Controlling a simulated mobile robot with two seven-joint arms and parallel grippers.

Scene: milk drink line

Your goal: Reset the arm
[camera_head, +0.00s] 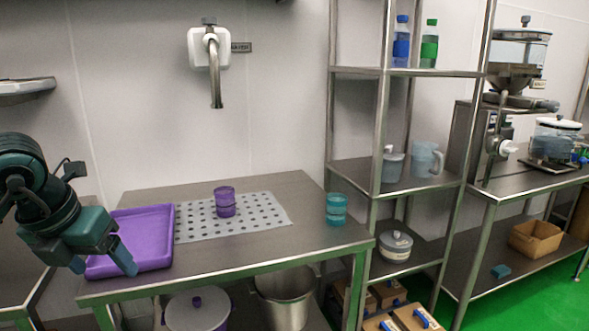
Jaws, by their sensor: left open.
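My left arm comes in from the left edge. Its dark teal left gripper (101,265) hangs in front of the left part of a purple tray (148,232), with its jaws apart and nothing seen between them. I cannot tell whether a finger touches the tray. The tray lies on the left end of a steel table (280,185), partly hidden by the gripper. My right gripper is not in view.
A purple cup (225,202) stands on a perforated mat (262,212); a teal cup (336,208) stands to its right. A curved tap (214,75) hangs above. A steel shelf rack (345,172) stands right of the table. The front middle of the table is clear.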

